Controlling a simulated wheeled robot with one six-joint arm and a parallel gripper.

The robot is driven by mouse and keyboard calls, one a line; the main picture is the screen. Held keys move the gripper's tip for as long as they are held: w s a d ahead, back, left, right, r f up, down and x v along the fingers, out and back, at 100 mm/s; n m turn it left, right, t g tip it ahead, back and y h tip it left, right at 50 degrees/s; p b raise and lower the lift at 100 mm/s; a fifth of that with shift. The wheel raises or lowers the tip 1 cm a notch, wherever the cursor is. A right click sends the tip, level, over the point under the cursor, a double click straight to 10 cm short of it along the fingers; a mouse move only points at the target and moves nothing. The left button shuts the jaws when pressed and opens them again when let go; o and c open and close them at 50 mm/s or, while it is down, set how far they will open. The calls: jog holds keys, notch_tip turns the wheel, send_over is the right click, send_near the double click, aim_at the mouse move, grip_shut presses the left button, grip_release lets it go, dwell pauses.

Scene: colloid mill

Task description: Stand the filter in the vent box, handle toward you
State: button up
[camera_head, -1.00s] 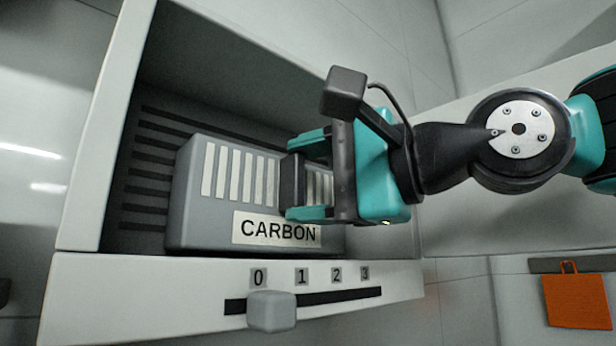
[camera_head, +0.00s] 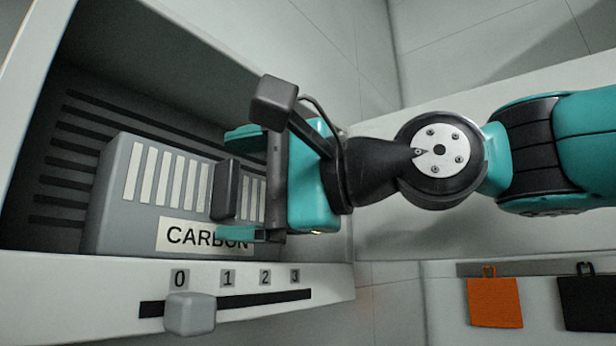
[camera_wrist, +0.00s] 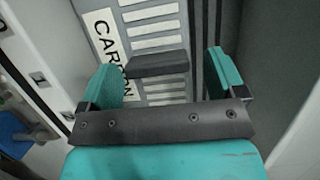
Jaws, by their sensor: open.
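The filter (camera_head: 120,190) is a grey block with pale slats and a CARBON label. It stands inside the vent box (camera_head: 30,270), in front of the slotted back wall. Its dark handle (camera_head: 226,190) faces out toward my gripper. My gripper (camera_head: 240,188) is open, with its teal fingers above and below the handle in the head view. In the wrist view the handle (camera_wrist: 157,65) lies between the fingertips, with a gap on each side. My gripper hides the right part of the filter and the end of its label. The filter's underside is not visible.
The front lip of the box carries a slider knob (camera_head: 190,314) at 0 on a scale marked up to 3. An orange tag (camera_head: 495,302) and a black tag (camera_head: 588,302) hang at lower right. The box's side wall is close to my gripper.

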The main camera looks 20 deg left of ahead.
jog(key=d+b, duration=0.5)
jog(key=d, duration=0.7)
jog(key=shift+w, duration=0.15)
jog(key=w+d+f+n+t+h, duration=0.1)
jog(key=w+d+f+t+h, duration=0.15)
jog(key=f, duration=0.75)
jog(key=w+d+f+t+h, duration=0.2)
jog(key=w+d+f+h, duration=0.15)
jog(key=f, duration=0.65)
jog(key=s+d+f+n+g+h, duration=0.2)
jog(key=s+d+f+h, duration=0.2)
jog(key=d+f, duration=0.4)
jog(key=s+d+f+n+g+h, duration=0.2)
jog(key=s+d+f, duration=0.5)
jog(key=f, duration=0.7)
jog(key=shift+d+f+n+h, duration=0.35)
jog(key=shift+d+n+h, duration=0.2)
jog(key=shift+n+h, duration=0.3)
jog(key=shift+s+f, duration=0.1)
